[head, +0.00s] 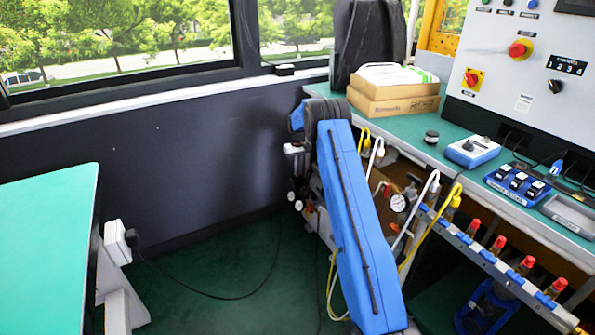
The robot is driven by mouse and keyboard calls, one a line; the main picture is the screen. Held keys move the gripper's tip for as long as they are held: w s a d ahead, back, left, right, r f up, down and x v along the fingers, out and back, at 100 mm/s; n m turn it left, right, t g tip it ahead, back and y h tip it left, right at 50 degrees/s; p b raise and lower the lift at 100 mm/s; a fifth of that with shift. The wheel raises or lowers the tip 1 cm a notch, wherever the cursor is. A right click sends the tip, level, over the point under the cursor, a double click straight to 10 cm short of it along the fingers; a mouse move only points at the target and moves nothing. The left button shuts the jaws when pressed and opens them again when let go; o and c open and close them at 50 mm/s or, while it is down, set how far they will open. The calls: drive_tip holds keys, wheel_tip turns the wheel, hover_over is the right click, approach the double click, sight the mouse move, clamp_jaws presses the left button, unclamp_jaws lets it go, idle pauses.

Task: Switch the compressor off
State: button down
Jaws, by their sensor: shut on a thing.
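My blue arm runs up through the middle of the head view and bends at the top. No compressor can be clearly made out. Equipment under the bench, left and right of my arm, is partly covered by it. A round white pressure gauge (399,203) shows just right of the arm. A power switch for the compressor cannot be made out.
A green-topped bench (455,190) holds boxes (395,105), a blue-and-white device (472,152) and a control panel (510,60). Yellow and white hoses hang at its front edge. Another green table (45,250) stands left. The floor between is open, with a black cable (205,293) across it.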

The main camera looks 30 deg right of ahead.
drive_tip(key=shift+n, duration=0.7)
drive_tip(key=c, duration=1.9)
unclamp_jaws()
drive_tip(key=shift+o, duration=0.2)
wheel_tip(320, 180, up, 17)
drive_tip(key=shift+r, duration=0.2)
